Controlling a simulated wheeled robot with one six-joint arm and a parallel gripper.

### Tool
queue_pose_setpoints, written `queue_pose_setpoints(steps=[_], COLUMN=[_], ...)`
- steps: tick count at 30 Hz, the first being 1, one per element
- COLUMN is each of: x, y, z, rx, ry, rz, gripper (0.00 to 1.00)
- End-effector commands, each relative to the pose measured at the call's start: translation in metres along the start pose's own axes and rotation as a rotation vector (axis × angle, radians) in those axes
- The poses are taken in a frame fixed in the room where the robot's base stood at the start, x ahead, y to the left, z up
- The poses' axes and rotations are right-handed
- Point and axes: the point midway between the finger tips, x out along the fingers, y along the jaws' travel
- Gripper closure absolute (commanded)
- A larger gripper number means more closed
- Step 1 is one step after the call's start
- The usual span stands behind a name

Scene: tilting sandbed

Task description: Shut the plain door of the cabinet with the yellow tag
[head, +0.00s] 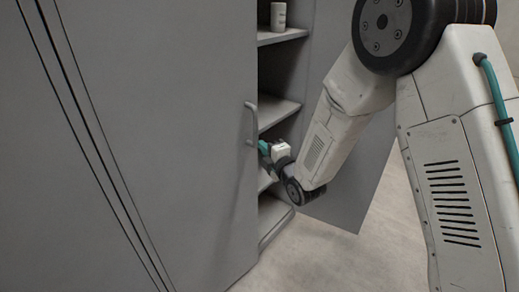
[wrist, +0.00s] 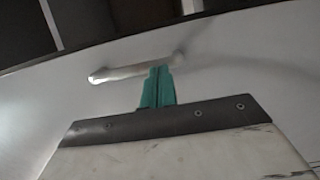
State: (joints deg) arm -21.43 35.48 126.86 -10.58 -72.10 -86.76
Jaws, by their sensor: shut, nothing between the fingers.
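A grey cabinet stands open in the head view, with its shelves (head: 280,117) showing. A large grey door (head: 190,130) on the left carries a bar handle (head: 250,122) near its free edge. A second grey panel (head: 345,205), with no handle visible, stands at the right behind my arm and looks like an open door. My gripper (head: 264,147) is shut and empty at the left door's edge, just below the handle. In the wrist view its teal fingers (wrist: 158,72) point at a pale door face, close to the handle (wrist: 115,75); contact is unclear. No yellow tag is visible.
A small white container (head: 278,16) stands on the top visible shelf. Pale floor (head: 330,260) is clear in front of the cabinet at lower right. More grey cabinet front (head: 40,180) extends at the far left.

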Motion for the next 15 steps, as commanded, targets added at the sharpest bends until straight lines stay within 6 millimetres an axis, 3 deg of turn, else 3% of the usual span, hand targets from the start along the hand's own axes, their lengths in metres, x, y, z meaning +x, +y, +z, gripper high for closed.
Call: queue_pose_setpoints(steps=[9,15], x=[0.064,0.078], y=[0.000,0.002], z=[-0.005,-0.009], rx=[-0.001,-0.004], ry=[0.157,0.193], rz=[0.002,0.001], gripper=[1.00,1.00])
